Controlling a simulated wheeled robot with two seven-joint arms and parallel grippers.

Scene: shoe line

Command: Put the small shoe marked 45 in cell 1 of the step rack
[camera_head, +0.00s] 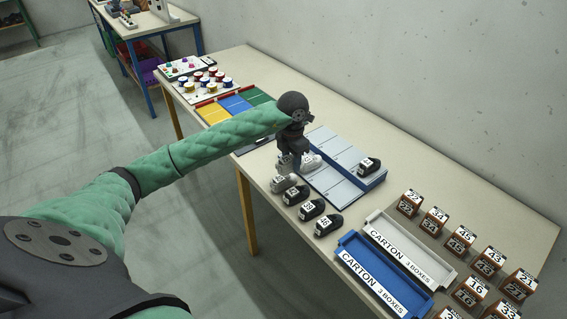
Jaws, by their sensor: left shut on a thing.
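My left gripper (297,158) points down at the left part of the step rack (325,186), a grey and blue stepped block on the table. Another pale shape shows just left of the fingers. A dark shoe (368,166) stands on the rack's right part. Cell numbers are not readable.
Blue (349,238) and grey (372,214) carton trays lie right of the shoes, with several numbered brown boxes (460,240) beyond. Yellow, blue and green panels (236,103) and a tray of colored pots (205,82) lie left. A wall (430,80) runs behind.

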